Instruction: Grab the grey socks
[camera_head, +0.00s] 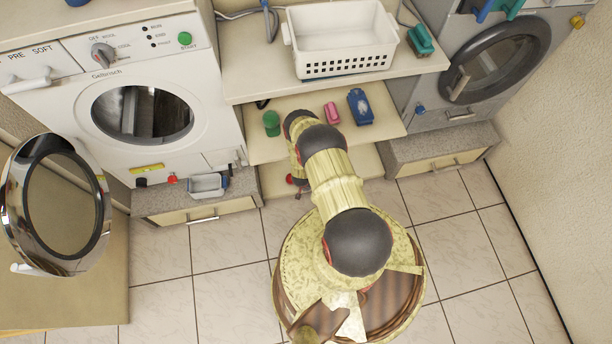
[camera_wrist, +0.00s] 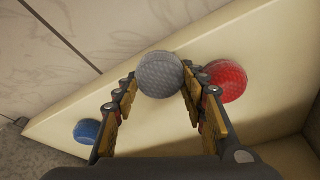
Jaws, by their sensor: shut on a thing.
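The grey socks (camera_wrist: 160,75), a rolled grey ball, sit between the two fingertips of my gripper (camera_wrist: 158,88) in the wrist view. The fingers are shut on the ball from both sides. The ball is over a pale shelf board (camera_wrist: 250,38); I cannot tell whether it still touches the board. In the head view my arm reaches to the low shelf under the counter, and the grey socks are not visible there.
A red ball (camera_wrist: 226,80) lies close beside the right finger. A blue ball (camera_wrist: 87,131) lies left of the left finger. Above, the middle shelf holds a green object (camera_head: 271,123), a pink one (camera_head: 332,112) and a blue one (camera_head: 360,107). An open washer door (camera_head: 55,200) stands at left.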

